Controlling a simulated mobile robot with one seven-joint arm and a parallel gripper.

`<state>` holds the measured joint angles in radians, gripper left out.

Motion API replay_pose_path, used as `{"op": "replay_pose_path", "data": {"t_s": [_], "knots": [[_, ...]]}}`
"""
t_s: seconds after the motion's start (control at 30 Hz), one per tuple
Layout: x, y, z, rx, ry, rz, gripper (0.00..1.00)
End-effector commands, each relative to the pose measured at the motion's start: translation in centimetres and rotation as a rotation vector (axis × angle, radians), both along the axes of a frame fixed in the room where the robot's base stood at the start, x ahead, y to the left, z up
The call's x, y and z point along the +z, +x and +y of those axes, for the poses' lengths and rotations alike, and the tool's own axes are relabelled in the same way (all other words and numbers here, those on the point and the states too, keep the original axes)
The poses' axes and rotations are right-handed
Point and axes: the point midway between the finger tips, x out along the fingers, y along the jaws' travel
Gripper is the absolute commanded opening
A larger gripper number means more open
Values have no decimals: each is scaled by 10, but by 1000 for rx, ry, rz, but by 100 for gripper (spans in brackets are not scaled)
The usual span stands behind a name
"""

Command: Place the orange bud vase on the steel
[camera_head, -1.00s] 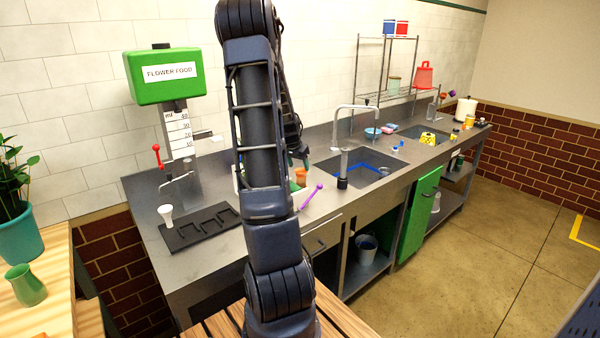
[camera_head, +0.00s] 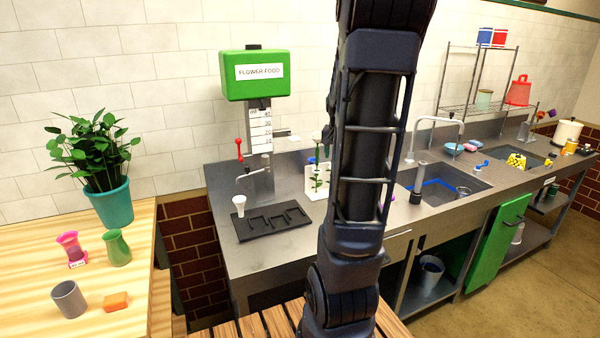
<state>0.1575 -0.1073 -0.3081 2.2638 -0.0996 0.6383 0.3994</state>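The steel counter (camera_head: 290,246) runs along the tiled wall from the centre to the right. I cannot make out the orange bud vase now; part of the counter is hidden behind my arm. A small orange block (camera_head: 116,301) lies on the wooden table at lower left, and it does not look like a vase. My arm stands upright across the middle of the view, and my gripper's fingers do not show.
A white rack (camera_head: 313,188) stands beside my arm. The wooden table (camera_head: 40,235) holds a plant pot, pink and green vases and a grey cup.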

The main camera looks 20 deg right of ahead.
Motion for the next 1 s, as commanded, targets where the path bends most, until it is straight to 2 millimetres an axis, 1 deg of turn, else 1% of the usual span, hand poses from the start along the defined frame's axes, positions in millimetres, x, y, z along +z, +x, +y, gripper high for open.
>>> {"op": "replay_pose_path", "data": {"t_s": [0.03, 0.2, 0.37, 0.4, 0.47, 0.6, 0.7, 0.8, 0.9, 1.0], "knots": [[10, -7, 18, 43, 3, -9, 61], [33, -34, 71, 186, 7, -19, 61], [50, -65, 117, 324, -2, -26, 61], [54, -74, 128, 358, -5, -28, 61], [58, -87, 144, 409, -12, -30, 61], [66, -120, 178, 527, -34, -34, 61], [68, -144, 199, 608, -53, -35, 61], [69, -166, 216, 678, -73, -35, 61], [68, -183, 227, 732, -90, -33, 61], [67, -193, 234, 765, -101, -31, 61]]}}
